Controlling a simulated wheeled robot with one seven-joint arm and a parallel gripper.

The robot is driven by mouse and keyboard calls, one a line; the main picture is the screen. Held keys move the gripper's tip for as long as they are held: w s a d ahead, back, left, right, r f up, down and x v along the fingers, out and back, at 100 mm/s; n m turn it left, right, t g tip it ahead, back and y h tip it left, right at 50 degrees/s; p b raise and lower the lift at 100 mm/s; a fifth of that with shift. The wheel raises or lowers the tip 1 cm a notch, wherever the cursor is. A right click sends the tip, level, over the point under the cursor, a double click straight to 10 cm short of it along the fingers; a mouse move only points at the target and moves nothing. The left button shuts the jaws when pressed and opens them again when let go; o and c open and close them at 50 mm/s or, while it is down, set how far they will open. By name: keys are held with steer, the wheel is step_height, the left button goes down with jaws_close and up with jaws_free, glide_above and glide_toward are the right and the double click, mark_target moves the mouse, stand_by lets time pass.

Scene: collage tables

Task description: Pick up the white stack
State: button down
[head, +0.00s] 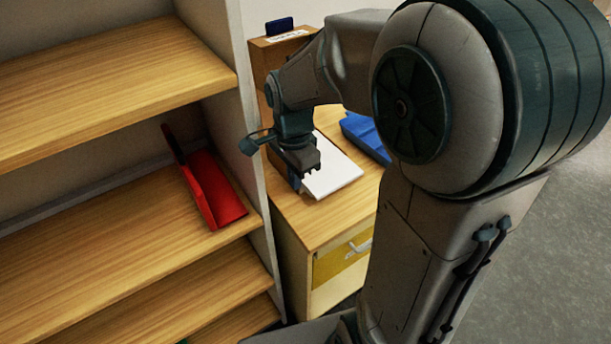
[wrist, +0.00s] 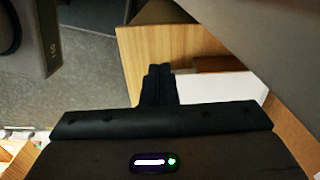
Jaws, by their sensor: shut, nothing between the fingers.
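The white stack (head: 335,172) lies flat on the wooden top of a small cabinet (head: 310,225) in the head view. My gripper (head: 310,172) is over its left part in that view and hides some of it; I cannot tell the height between them. In the wrist view, the shut, empty fingers of my gripper (wrist: 159,72) point at the wooden top, and the white stack (wrist: 225,87) shows just right of them, partly hidden by the gripper body.
A blue tray (head: 366,136) lies right of the stack. A wooden box (head: 262,62) stands behind. A shelf unit (head: 110,220) on the left holds a red holder (head: 212,192), its upright side close to my arm. Grey floor (wrist: 85,80) is open beside the cabinet.

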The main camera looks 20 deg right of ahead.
step_height(320, 180, down, 10)
steer(key=shift+r, duration=0.25)
steer(key=d, duration=0.1)
steer(key=w+d+p, duration=0.1)
steer(key=shift+d+f, duration=0.1)
steer(key=shift+d, duration=0.3)
steer(key=shift+w+d+f+p, duration=0.1)
steer(key=shift+w+d+p, duration=0.2)
steer(key=shift+d, duration=0.2)
